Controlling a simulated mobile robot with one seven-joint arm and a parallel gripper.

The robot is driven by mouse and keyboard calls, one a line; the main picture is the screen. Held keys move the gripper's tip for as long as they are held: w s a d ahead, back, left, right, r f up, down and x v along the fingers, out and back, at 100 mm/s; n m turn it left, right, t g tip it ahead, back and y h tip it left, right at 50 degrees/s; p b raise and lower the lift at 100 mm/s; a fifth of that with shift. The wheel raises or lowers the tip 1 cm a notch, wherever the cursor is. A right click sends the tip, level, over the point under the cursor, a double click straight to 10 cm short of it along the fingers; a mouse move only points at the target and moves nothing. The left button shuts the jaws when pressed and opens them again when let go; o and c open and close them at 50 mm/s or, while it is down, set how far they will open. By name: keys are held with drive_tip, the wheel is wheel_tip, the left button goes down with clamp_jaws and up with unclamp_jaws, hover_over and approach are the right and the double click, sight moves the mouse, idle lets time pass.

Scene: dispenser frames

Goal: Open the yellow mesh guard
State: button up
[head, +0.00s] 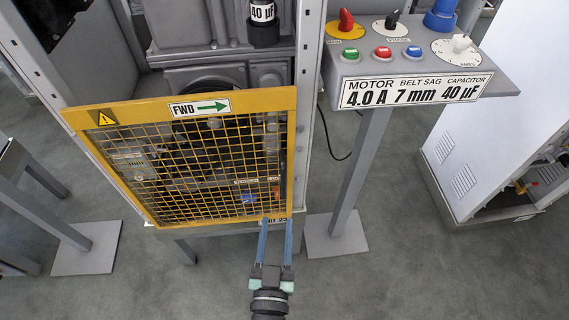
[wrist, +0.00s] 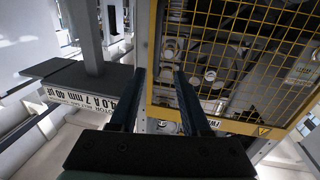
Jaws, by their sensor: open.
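The yellow mesh guard (head: 293,150) covers the front of the machine in the head view. It has a yellow frame, a wire grid, a warning triangle and an FWD arrow label along its top bar. In the wrist view the guard's frame (wrist: 153,70) shows between the fingers, with the mesh to the right. My gripper (head: 276,220) is open with its two blue fingers at the guard's lower right corner. It also shows in the wrist view (wrist: 159,72). No contact can be made out. The guard's latch or handle cannot be told.
A control pedestal (head: 420,70) with knobs and coloured buttons stands to the right of the guard. Its label (head: 415,90) also appears in the wrist view. A white cabinet (head: 500,140) stands further right. Grey floor (head: 385,250) is clear between them. A grey stand (head: 45,210) is at left.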

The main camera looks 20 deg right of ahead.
sight(283, 183)
drive_tip(key=b+x, duration=0.1)
drive_tip(key=x, duration=0.3)
drive_tip(key=b+x, duration=0.1)
drive_tip(key=x, duration=0.7)
drive_tip(key=shift+w+d+f+b, duration=0.15)
drive_tip(key=shift+d+f+b, duration=0.15)
drive_tip(key=shift+d+b, duration=0.1)
clamp_jaws()
idle(0.9)
